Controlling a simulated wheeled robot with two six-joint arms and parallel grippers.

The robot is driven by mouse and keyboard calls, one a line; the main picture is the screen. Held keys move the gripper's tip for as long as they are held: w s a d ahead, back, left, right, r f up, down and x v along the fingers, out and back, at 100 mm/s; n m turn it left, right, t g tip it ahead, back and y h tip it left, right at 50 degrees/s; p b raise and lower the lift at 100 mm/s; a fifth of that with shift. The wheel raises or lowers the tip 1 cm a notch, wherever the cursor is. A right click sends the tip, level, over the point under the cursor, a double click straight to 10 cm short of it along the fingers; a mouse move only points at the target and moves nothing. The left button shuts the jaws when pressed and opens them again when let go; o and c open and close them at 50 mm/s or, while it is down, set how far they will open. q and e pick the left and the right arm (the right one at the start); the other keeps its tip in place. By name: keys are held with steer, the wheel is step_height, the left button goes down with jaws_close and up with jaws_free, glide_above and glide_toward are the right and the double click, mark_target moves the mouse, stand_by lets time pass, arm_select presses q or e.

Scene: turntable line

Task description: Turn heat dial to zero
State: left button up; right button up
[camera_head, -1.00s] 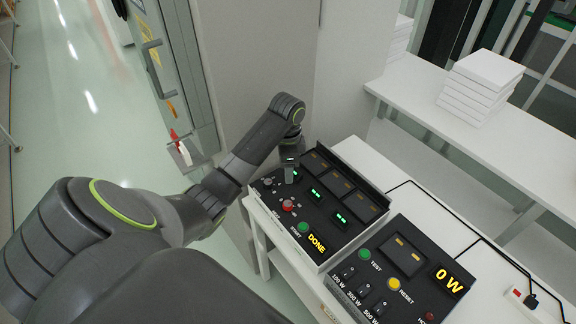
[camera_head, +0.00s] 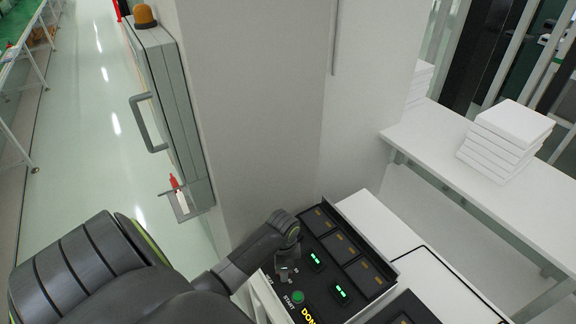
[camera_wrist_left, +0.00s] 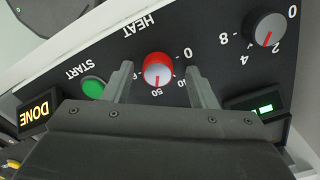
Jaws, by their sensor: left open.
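The red heat dial (camera_wrist_left: 158,70) sits on the black control panel (camera_wrist_left: 222,75) under the word HEAT in the left wrist view. My left gripper (camera_wrist_left: 159,72) is open, with one finger on each side of the dial in this view. I cannot tell whether the fingers touch it. In the head view my left gripper (camera_head: 287,270) is over the panel's left side and the dial is hidden. My right gripper is not in view.
A green START button (camera_wrist_left: 94,88) and a lit DONE display (camera_wrist_left: 40,110) are beside the dial. A black knob (camera_wrist_left: 266,29) is on its other side. A grey wall cabinet with a handle (camera_head: 148,124) stands left. White stacked boxes (camera_head: 505,140) are on a back table.

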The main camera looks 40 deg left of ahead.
arm_select(q)
steer(key=shift+s, duration=0.25)
steer(key=shift+c, duration=1.1)
steer(key=c, duration=0.7)
steer(key=shift+c, duration=0.3)
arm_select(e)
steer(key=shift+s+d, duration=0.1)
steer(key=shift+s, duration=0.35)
